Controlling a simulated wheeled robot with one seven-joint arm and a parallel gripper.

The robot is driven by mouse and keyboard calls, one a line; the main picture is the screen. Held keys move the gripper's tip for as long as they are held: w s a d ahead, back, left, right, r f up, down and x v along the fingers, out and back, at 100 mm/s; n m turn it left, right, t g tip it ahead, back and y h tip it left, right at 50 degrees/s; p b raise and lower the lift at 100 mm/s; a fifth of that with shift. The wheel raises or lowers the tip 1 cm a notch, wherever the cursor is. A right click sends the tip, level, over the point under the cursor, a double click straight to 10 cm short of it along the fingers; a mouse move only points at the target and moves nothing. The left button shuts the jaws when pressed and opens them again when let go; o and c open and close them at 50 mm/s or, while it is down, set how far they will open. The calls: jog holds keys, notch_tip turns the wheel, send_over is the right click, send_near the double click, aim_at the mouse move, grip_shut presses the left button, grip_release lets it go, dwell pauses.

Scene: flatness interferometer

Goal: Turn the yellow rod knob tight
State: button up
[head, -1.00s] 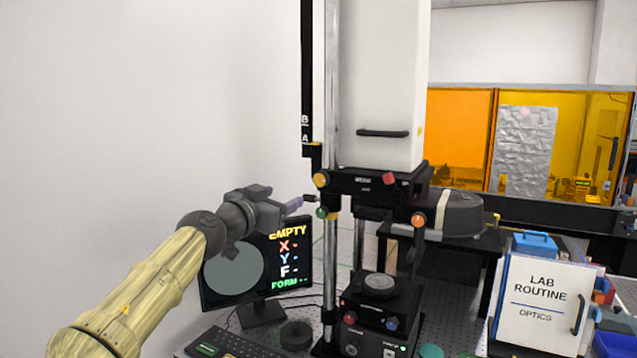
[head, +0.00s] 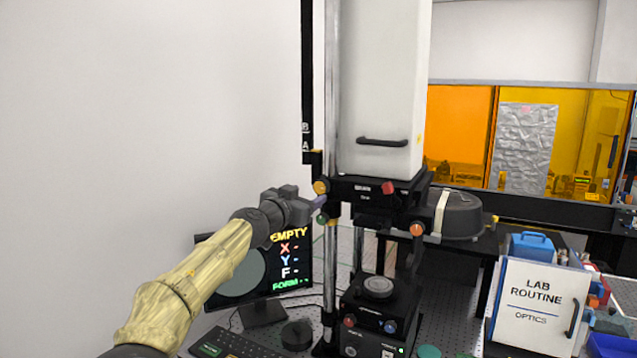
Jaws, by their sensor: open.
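The yellow rod knob (head: 321,187) is a small round knob on the left side of the black carriage (head: 366,190), beside the upright steel rod (head: 331,90). My gripper (head: 318,202) comes in from the left, with its fingers just below and close to the yellow knob. The fingertips are small here, and I cannot tell whether they touch anything. The gripper is open. A green knob (head: 322,219) sits just below the fingertips. A red knob (head: 389,188) is on the carriage front, and an orange knob (head: 417,229) is lower right.
A monitor (head: 296,281) showing "EMPTY" stands behind and below my arm. A black stage unit (head: 373,312) stands under the carriage. A white "LAB ROUTINE" board (head: 535,310) and a blue box (head: 534,245) are at right. The left wall side is clear.

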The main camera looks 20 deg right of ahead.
aim_at(319, 188)
jog(key=p+x, duration=0.1)
jog(key=x, duration=0.2)
jog(key=p+x, duration=0.2)
jog(key=x, duration=0.1)
jog(key=shift+d+r, duration=0.15)
jog(key=shift+r, duration=0.05)
jog(key=shift+w+d+f, duration=0.2)
jog(key=shift+w+d, duration=0.15)
jog(key=shift+d, duration=0.05)
jog(key=c, duration=1)
